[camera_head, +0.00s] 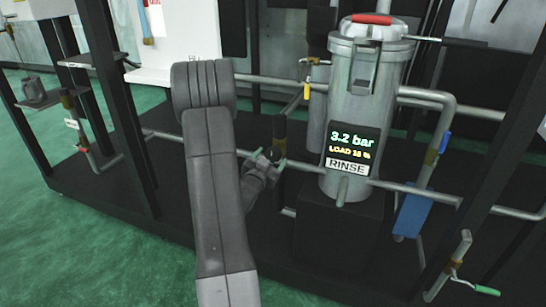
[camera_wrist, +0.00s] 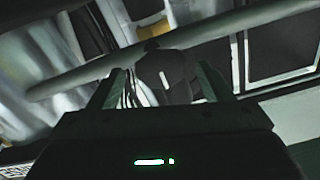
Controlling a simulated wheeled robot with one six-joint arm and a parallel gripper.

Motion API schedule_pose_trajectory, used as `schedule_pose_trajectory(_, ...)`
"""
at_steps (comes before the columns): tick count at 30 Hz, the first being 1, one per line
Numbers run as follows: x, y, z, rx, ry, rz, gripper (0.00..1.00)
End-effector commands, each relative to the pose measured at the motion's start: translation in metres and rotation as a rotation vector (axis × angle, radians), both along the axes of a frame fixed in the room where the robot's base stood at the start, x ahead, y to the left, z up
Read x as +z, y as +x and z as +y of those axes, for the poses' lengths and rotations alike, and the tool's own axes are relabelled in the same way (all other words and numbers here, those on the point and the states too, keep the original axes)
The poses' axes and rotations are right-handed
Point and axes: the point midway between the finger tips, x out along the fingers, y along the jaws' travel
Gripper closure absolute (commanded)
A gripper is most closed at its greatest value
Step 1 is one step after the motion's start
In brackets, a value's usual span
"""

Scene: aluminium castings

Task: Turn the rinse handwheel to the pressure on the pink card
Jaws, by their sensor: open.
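My gripper (camera_head: 267,158) is at the end of my grey arm, left of the grey rinse vessel. In the wrist view its two green-edged fingers (camera_wrist: 160,82) stand apart. A dark rounded part with a white mark (camera_wrist: 168,76) shows between or beyond them; I cannot tell whether they touch it. In the head view a dark knob-like part (camera_head: 280,128) stands by the pipe just above my gripper. I cannot tell for certain whether this is the rinse handwheel. The rinse display (camera_head: 352,151) reads 3.2 bar, LOAD 16 %. I cannot make out a pink card.
The rinse vessel (camera_head: 371,85) has a red-gripped lid. Pipes (camera_head: 415,190) run across the dark rack around my gripper. Green floor (camera_head: 90,245) is clear at the left.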

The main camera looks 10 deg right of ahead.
Motion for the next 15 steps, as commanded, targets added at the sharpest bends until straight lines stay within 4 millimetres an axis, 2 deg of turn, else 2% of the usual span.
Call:
schedule_pose_trajectory(6, -0.001, 0.021, -0.014, -0.001, 0.001, 0.000, 0.27)
schedule_pose_trajectory(15, 0.000, 0.025, -0.017, 0.001, 0.000, 0.000, 0.27)
